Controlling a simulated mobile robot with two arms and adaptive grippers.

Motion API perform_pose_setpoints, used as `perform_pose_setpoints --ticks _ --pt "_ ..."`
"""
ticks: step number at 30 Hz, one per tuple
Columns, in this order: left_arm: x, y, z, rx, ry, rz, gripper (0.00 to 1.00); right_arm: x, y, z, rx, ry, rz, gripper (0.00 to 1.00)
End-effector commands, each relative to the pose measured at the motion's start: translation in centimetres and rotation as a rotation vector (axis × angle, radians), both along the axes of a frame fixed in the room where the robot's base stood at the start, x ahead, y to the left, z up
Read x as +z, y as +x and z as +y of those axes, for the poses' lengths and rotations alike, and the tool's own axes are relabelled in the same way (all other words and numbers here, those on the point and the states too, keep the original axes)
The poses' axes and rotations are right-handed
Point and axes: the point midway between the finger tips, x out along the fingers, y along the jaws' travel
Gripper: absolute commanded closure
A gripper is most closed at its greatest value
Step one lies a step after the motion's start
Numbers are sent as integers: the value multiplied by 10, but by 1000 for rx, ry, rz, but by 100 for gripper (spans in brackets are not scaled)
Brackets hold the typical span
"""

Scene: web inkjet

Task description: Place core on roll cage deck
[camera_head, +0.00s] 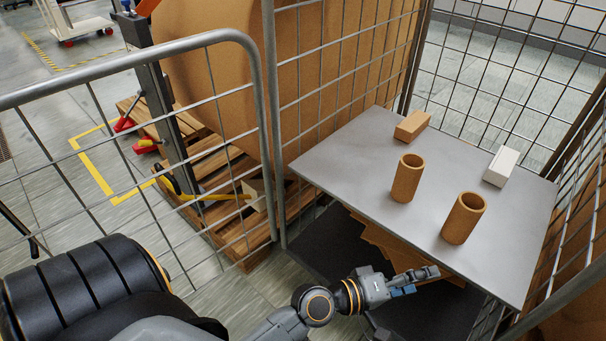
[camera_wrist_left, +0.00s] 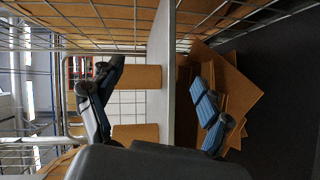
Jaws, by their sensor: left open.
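Two brown cardboard cores stand upright on the grey roll cage deck (camera_head: 340,160), apart from each other: one nearer the middle (camera_head: 407,178), one nearer the front right (camera_head: 463,218). Both also show sideways in the left wrist view, as one core (camera_wrist_left: 140,77) and another core (camera_wrist_left: 135,133). My left gripper (camera_head: 419,282) is open and empty at the deck's front edge. In the left wrist view the deck edge (camera_wrist_left: 186,70) runs between its spread fingers, one on the upper side and one on the lower; contact cannot be told. My right gripper is not in view.
A brown box (camera_head: 412,125) and a white box (camera_head: 501,167) lie towards the deck's back. Mesh cage walls (camera_head: 345,75) stand around it. Stacked brown sheets (camera_head: 385,245) lie below. The deck's left part is bare. A pallet (camera_head: 230,215) stands outside.

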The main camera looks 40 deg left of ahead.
Motion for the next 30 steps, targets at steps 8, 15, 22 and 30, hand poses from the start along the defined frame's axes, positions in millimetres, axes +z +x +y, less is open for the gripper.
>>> perform_pose_setpoints --ticks 8,15,22,30 --pt "-155 -115 67 -401 960 247 22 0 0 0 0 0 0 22" --pt "-191 -174 137 -581 1320 447 22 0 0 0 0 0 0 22" --pt "-192 -180 145 -598 1354 471 22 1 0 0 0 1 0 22" --pt "-192 -180 144 -596 1351 470 22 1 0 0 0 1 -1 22"
